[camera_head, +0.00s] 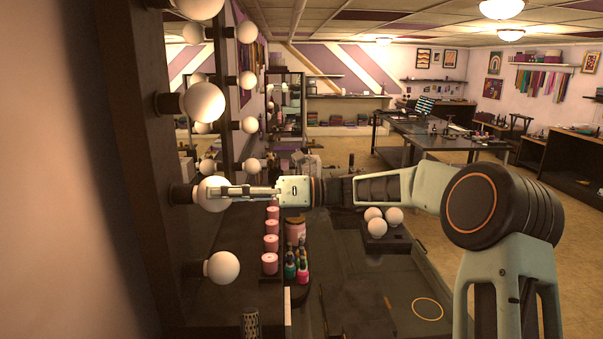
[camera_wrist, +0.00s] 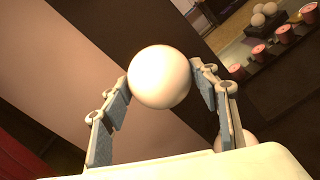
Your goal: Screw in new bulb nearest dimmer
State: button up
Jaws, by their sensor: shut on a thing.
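A white round bulb (camera_head: 211,206) sits against a dark socket on the mirror's dark frame (camera_head: 122,150), second from the bottom in the near row. My gripper (camera_head: 226,191) reaches in from the right with its fingers on either side of this bulb. In the wrist view the bulb (camera_wrist: 160,77) sits between the two fingertips, and my gripper (camera_wrist: 161,84) is shut on it. Its base and the socket are hidden behind the globe. I cannot make out the dimmer for certain.
Another bulb (camera_head: 222,267) is below, and one (camera_head: 204,102) is above. Three loose bulbs (camera_head: 375,222) rest on a dark holder (camera_head: 388,242) on the counter. Pink candle-like jars (camera_head: 270,242), small bottles (camera_head: 291,270) and a dark textured cylinder (camera_head: 250,324) stand below my arm.

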jog(key=shift+r, duration=0.2)
jog(key=m, duration=0.5)
dwell(0.3)
jog(key=o, duration=1.1)
jog(key=shift+f, duration=0.1)
jog(key=shift+f+n+b, duration=0.2)
jog(key=shift+n+b, duration=0.5)
jog(key=shift+n, duration=0.4)
jog(key=shift+r+n+b, duration=0.1)
jog(key=shift+n+b, duration=0.35)
jog(key=shift+n, duration=0.65)
jog(key=shift+n+b, duration=0.75)
jog(key=shift+n, duration=0.35)
jog(key=shift+n+b, duration=0.75)
jog(key=shift+n, duration=0.55)
